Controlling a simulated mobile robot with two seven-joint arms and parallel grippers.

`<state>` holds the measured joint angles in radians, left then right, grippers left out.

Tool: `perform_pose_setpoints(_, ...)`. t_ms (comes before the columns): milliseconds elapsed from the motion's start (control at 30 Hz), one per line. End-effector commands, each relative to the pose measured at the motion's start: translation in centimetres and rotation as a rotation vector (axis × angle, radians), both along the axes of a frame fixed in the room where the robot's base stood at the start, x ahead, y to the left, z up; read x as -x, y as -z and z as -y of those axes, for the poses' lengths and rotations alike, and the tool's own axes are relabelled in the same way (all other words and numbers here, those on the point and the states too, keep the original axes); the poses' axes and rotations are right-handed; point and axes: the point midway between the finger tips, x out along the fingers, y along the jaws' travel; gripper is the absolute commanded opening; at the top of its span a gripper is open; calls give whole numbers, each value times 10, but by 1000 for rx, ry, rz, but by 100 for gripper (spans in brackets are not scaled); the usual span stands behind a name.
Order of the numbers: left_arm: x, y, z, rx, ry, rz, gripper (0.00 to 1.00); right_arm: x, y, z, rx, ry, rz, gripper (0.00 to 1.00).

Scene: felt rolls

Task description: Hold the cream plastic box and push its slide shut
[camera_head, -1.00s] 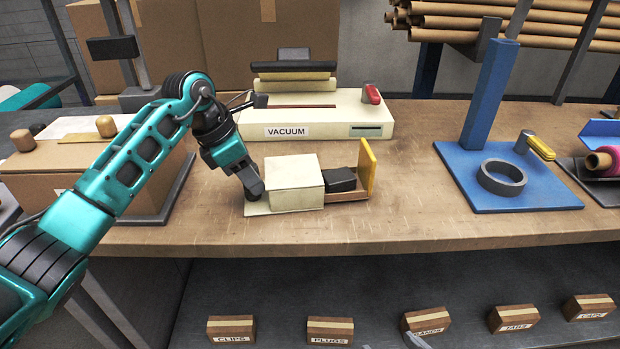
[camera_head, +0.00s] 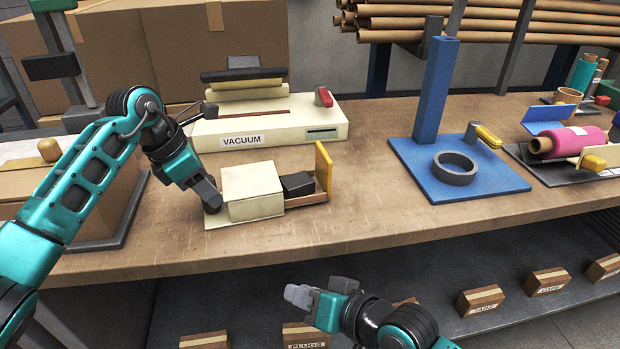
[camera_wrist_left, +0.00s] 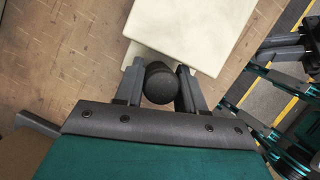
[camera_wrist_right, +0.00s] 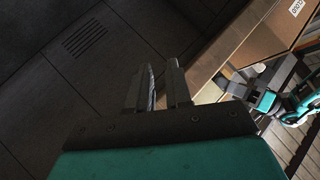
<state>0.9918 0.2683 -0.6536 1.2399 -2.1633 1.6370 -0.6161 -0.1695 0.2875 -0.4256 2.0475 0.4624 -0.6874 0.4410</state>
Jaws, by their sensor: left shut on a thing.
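The cream plastic box (camera_head: 252,190) stands on a pale base plate near the bench's front edge. Its slide, a brown tray (camera_head: 307,200) with a dark block (camera_head: 297,184) and a yellow upright end plate (camera_head: 323,170), sticks out of the right side. My left gripper (camera_head: 211,204) is shut on a dark round knob (camera_wrist_left: 160,84) at the box's left end; the box's pale top (camera_wrist_left: 190,30) also shows in the left wrist view. My right gripper (camera_head: 300,297) is empty, in front of and below the bench edge; its fingers (camera_wrist_right: 160,70) show a narrow gap.
A cream vacuum sealer (camera_head: 270,128) stands behind the box. A blue stand with a ring (camera_head: 480,190) is to the right, with free bench between. A cardboard box (camera_head: 70,205) is at left. Small labelled boxes (camera_head: 480,300) line the lower shelf.

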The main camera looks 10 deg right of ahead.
Motion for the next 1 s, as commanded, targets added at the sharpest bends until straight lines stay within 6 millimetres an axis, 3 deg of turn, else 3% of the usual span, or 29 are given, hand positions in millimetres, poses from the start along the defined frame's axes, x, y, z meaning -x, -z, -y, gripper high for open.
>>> perform_pose_setpoints(200,1,2,0,-3,0,-4,0,-14,-47,-40,-194,-105,-188,0)
perform_pose_setpoints(433,1,2,0,-3,0,-4,0,-21,-82,-58,-226,-195,-383,0)
perform_pose_setpoints(767,1,2,0,-3,1,-6,0,-92,-132,-27,161,-361,-231,0)
perform_pose_setpoints(867,1,2,0,-3,1,-6,0,-120,-153,-5,305,-402,-170,0)
perform_pose_setpoints(1000,1,3,0,-3,1,-6,0,-161,-179,41,525,-452,-83,0)
